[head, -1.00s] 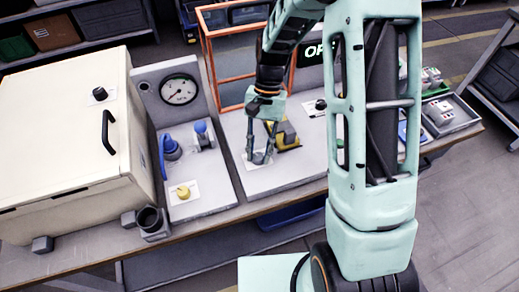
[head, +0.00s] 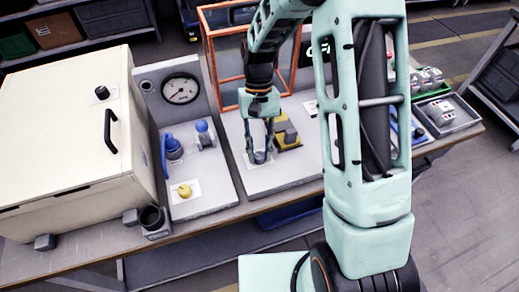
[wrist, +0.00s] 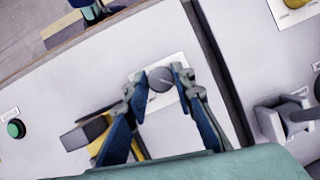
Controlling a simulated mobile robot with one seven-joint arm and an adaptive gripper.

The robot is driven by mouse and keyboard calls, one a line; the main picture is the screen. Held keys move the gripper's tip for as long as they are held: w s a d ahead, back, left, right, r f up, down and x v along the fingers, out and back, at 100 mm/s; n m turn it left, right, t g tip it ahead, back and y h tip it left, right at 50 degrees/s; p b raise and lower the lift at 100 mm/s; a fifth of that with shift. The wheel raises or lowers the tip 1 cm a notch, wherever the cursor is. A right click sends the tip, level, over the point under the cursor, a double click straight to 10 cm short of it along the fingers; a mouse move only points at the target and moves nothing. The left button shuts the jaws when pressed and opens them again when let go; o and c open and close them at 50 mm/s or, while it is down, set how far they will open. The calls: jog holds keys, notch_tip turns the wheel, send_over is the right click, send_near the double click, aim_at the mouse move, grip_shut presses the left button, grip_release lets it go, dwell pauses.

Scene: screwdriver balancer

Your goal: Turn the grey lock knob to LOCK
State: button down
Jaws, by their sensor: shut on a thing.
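The grey lock knob (wrist: 160,79) is a round knob on a white label plate (wrist: 172,98) on a light grey panel. In the wrist view it sits between the fingertips of my gripper (wrist: 156,82), with a pale line across its top. The label's lettering cannot be read. In the head view my gripper (head: 259,158) points down at the same spot on the panel, shut on the knob, and its fingers mostly hide the knob.
A yellow and dark block (head: 286,135) stands right beside my gripper. An orange-framed guard (head: 240,98) rises behind it. A yellow knob (head: 184,190) and blue fittings (head: 173,148) are on the panel to the left. A green button (wrist: 15,128) shows in the wrist view.

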jog(key=c, duration=1.6)
grip_release()
jog(key=v, duration=1.2)
